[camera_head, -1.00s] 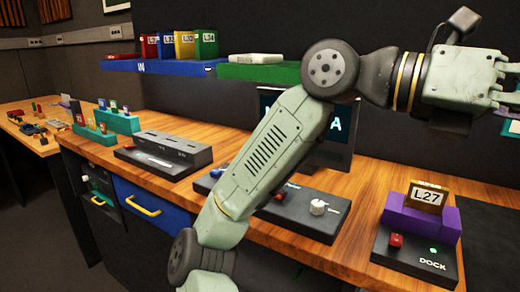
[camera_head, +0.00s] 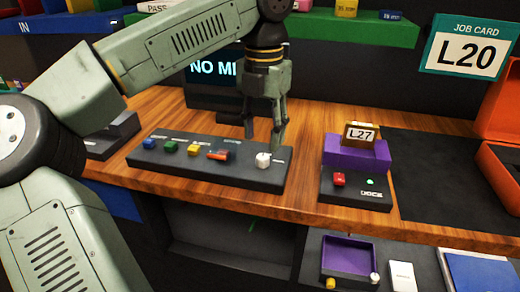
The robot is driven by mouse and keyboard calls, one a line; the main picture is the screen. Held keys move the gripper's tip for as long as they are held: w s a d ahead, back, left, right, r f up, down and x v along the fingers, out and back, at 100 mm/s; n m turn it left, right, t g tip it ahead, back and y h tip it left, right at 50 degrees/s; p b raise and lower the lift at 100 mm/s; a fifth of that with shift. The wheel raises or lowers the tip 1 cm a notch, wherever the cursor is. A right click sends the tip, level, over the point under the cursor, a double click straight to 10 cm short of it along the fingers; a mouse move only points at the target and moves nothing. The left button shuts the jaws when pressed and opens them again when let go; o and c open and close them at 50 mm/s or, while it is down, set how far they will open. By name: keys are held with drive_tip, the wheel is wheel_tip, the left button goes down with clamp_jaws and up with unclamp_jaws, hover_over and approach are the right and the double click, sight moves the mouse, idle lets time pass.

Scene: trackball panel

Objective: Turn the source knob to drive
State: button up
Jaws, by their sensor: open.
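The white knob (camera_head: 263,159) sits at the right end of the dark control panel (camera_head: 215,168) on the wooden bench. I take it to be the source knob; the labels near it are too small to read. My gripper (camera_head: 263,140) points down with its fingers apart and empty. Its fingertips are just above and around the knob in the picture; I cannot tell whether they touch it. The screen (camera_head: 215,72) behind is partly hidden by my arm and shows "NO M...".
A dock (camera_head: 357,192) with a red button and a purple holder (camera_head: 356,153) bearing the L27 block (camera_head: 359,136) stands right of the panel. A job card (camera_head: 466,47) reads L20. An orange case (camera_head: 503,110) is at far right. A purple tray (camera_head: 347,254) lies below.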

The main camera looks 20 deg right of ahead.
sight(263, 156)
drive_tip(key=shift+f, duration=2.65)
drive_tip(key=shift+c, duration=0.4)
clamp_jaws()
